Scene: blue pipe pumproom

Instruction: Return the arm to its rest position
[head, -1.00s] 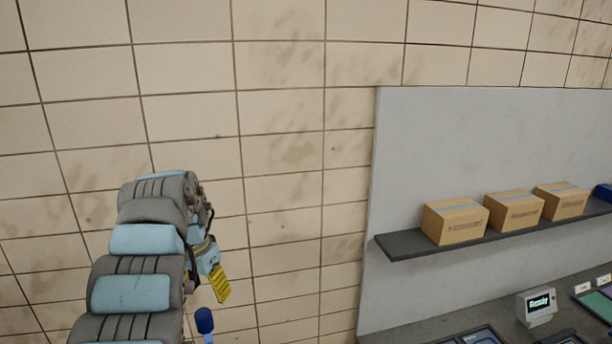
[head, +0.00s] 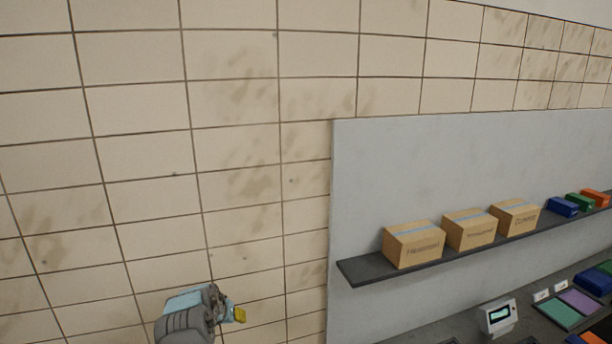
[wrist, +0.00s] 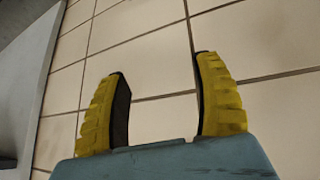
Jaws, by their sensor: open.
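My gripper (wrist: 160,95) shows in the wrist view with its two yellow ribbed fingers spread apart and nothing between them. It faces the beige tiled wall. In the head view only the end of my arm shows at the bottom, with a bit of a yellow finger of my gripper (head: 239,314) at its right side. It is left of the grey panel and apart from the shelf. The rest of my arm is below the picture.
A dark shelf (head: 365,271) on the grey panel (head: 420,160) holds three cardboard boxes (head: 413,246) and small coloured bins (head: 562,206). Below it, a counter carries a small display (head: 498,317) and coloured trays (head: 557,313). The tiled wall (head: 130,150) around my arm is clear.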

